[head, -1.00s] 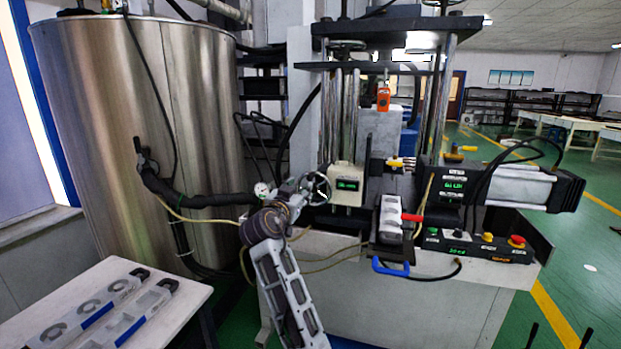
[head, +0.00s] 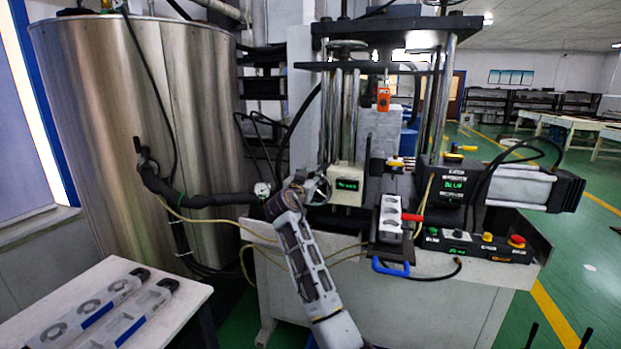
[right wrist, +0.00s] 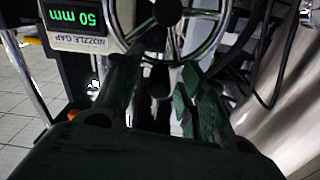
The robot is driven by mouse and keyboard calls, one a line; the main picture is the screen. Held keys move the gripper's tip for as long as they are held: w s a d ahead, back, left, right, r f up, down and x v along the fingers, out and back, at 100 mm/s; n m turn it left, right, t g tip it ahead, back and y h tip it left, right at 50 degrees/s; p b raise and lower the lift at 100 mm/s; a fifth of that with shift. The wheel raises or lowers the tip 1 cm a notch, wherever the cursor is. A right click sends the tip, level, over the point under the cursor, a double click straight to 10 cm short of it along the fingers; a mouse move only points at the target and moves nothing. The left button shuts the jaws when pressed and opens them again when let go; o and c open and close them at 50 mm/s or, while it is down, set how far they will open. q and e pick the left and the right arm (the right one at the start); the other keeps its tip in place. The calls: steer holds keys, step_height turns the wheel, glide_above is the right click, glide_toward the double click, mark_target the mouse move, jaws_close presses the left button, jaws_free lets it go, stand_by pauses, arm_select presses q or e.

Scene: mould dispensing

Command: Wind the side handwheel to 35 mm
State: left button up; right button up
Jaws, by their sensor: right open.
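The side handwheel (head: 321,188) is a metal spoked wheel at the left of the press, partly hidden by my right gripper in the head view. Its rim and spokes show large in the right wrist view (right wrist: 168,48). A white readout box (head: 347,184) with a green display sits beside it. In the right wrist view the display (right wrist: 74,17) appears upside down and reads 50 mm, with a nozzle gap label. My right gripper (right wrist: 160,85) is open, its two fingers apart just in front of the wheel's rim; contact is not clear. My left gripper is not in view.
A large steel tank (head: 150,130) stands left of the press, with a dark hose and thin yellowish tubes close to my arm. A mould tray with a blue handle (head: 391,268) and a control box (head: 475,244) lie to the right. A white table (head: 180,315) is at lower left.

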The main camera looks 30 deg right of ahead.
steer(key=shift+w+d, duration=0.2)
steer(key=shift+d, duration=0.05)
jaws_close()
stand_by(0.3)
